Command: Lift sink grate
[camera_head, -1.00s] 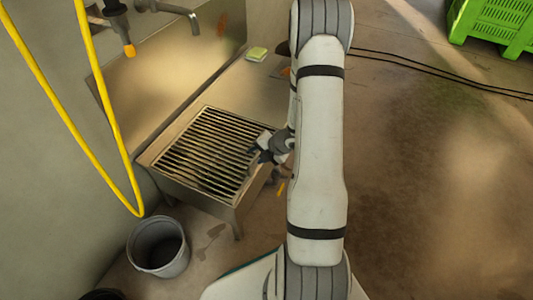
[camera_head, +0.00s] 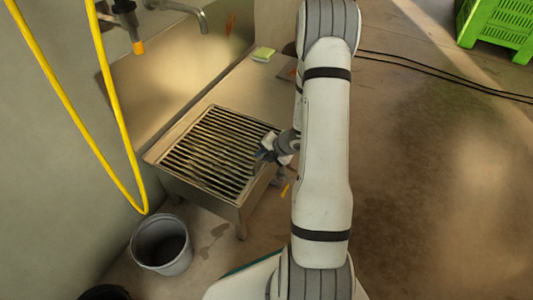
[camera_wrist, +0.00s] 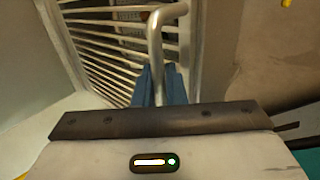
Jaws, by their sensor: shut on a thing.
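The sink grate (camera_head: 210,150) is a rack of parallel metal bars over the steel sink basin (camera_head: 222,205). In the wrist view the grate's bars (camera_wrist: 108,30) run at the upper left, and a bent metal handle (camera_wrist: 154,40) rises beside them. My gripper (camera_head: 268,150) is at the right edge of the grate. In the wrist view its blue fingers (camera_wrist: 159,86) are shut on the lower end of the handle. The fingertips partly hide the handle's lower part. In the head view the handle itself is too small to make out.
A grey bucket (camera_head: 161,244) stands on the floor below the sink. A yellow hose (camera_head: 75,110) hangs at the left. A faucet (camera_head: 185,10) is above the sink. A green-yellow sponge (camera_head: 263,54) lies on the counter (camera_head: 245,85). A green crate (camera_head: 497,28) stands far right.

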